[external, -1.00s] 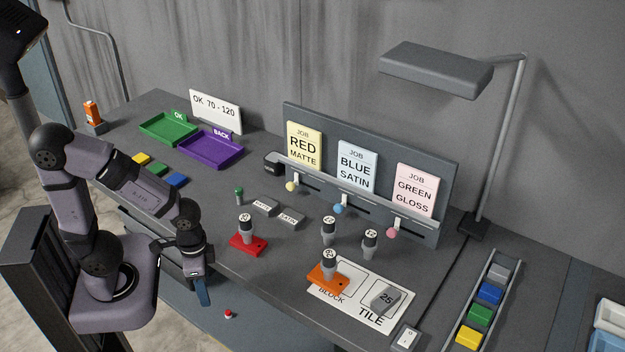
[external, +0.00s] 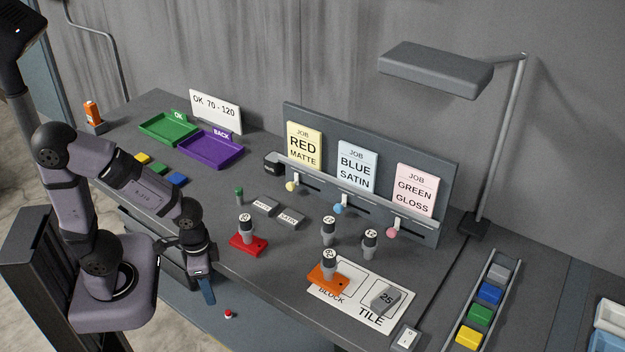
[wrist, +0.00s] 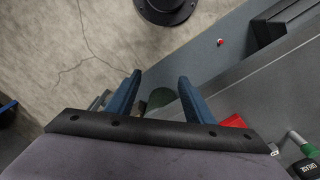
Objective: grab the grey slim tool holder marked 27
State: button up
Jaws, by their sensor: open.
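Several slim grey tool holders with dark numbered tops stand upright on the bench. One is in the red block (external: 248,244), one is in the orange block (external: 327,279), and two stand behind: a middle holder (external: 328,237) and a right holder (external: 370,249). Their numbers are too small to read surely, so I cannot tell which is 27. My gripper (external: 208,291) is open and empty, pointing down off the bench's front edge, left of the holders. In the wrist view its blue fingers (wrist: 160,80) are apart with floor below; part of the red block (wrist: 235,121) shows at right.
A job board (external: 446,205) stands at the back. Green and purple trays are at left.

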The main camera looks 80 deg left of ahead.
aim_at(324, 225)
jog(key=w+a+t+p, duration=0.1)
jog(key=w, duration=0.4)
jog(key=w+a+r+t+p, duration=0.1)
jog(key=w+a+t, duration=0.1)
jog(key=w, duration=0.2)
jog(key=w+a+r+t+p, duration=0.1)
jog(key=w+a, duration=0.1)
jog(key=w, duration=0.3)
jog(key=shift+w+a+n+t+y, duration=0.1)
jog(key=shift+w+n+t+y, duration=0.2)
jog(key=shift+y, duration=0.1)
jog(key=w+a+r+t+p, duration=0.1)
jog(key=w+a+t, duration=0.1)
jog(key=w, duration=0.3)
jog(key=w+a+r+t+p, duration=0.2)
jog(key=w, duration=0.2)
jog(key=w+a+r+t+p, duration=0.1)
jog(key=w+a+t, duration=0.1)
jog(key=w, duration=0.3)
jog(key=shift+w+a+r, duration=0.25)
jog(key=shift+w+r, duration=0.05)
jog(key=shift+w, duration=0.05)
jog(key=shift+w+f+t, duration=0.25)
jog(key=shift+f+t, duration=0.15)
jog(key=shift+f, duration=0.1)
jog(key=shift+w+a+f+t+b, duration=0.2)
jog(key=shift+w+f+t+b, duration=0.15)
jog(key=shift+t+b, duration=0.35)
